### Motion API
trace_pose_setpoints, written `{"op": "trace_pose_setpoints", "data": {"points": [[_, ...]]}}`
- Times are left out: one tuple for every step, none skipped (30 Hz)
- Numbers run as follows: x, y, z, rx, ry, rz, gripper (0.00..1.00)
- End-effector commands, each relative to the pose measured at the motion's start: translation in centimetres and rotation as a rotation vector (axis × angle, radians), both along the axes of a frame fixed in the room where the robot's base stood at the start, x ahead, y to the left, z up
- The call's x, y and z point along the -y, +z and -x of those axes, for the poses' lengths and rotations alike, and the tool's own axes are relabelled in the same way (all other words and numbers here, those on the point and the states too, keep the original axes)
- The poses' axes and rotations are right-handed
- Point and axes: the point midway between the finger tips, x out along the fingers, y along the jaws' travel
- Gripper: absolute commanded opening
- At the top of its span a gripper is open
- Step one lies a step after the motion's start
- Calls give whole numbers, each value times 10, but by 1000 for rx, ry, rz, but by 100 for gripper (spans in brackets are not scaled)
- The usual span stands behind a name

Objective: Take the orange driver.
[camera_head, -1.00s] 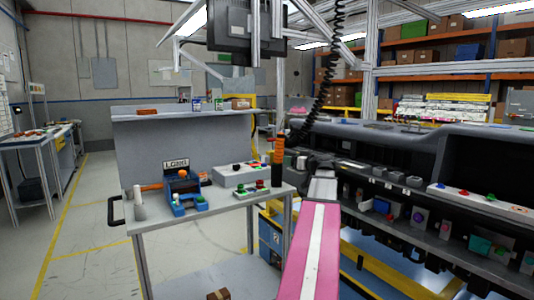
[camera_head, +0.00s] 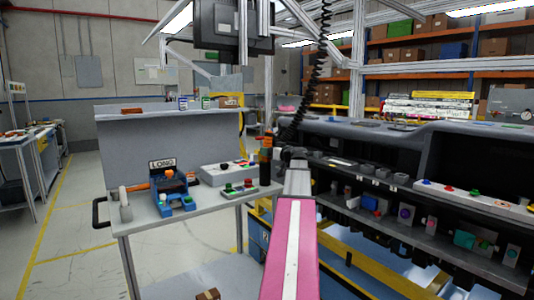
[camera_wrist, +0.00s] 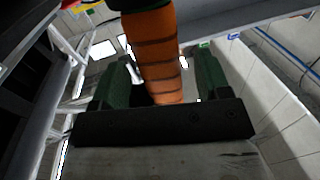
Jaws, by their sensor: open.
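The orange driver (camera_head: 265,142) is upright at the lower end of the black coiled cord, above the right end of the workbench. Its banded orange body (camera_wrist: 155,55) fills the upper middle of the wrist view. My gripper (camera_wrist: 163,68) is open, with one green finger on each side of the driver. Clear gaps to the fingers show, so it is not gripped. In the head view my gripper (camera_head: 287,156) is dark and small, just right of the driver, and its fingers are hard to make out.
The grey workbench (camera_head: 222,200) carries a blue fixture (camera_head: 172,196) with a "LONG" sign, an orange-handled item (camera_head: 137,187) and a button box (camera_head: 230,170). The dark dashboard module (camera_head: 420,145) stands close on the right. A monitor (camera_head: 225,30) hangs above.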

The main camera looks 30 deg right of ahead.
Motion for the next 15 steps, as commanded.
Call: {"op": "trace_pose_setpoints", "data": {"points": [[-2, 0, -10, -1, 2, 0, 70], [-3, 0, -13, -1, 2, 0, 70], [-4, 0, -16, -1, 1, 0, 70], [-4, 0, -18, -1, 0, 0, 70], [-5, 0, -19, -1, -1, 0, 70], [-5, 0, -19, -1, -1, 0, 70], [-5, 0, -19, -1, -1, 0, 70], [-5, 0, -19, -1, -1, 0, 70], [-5, 0, -19, -1, -1, 0, 70], [-5, 0, -18, -1, -1, 0, 70], [-5, 0, -18, -1, -1, 0, 70], [-5, 0, -18, -1, -1, 0, 57], [-5, 0, -18, -1, -1, 0, 47], [-5, 0, -18, -1, -1, 0, 37], [-5, 0, -18, -1, -1, 0, 24]]}}
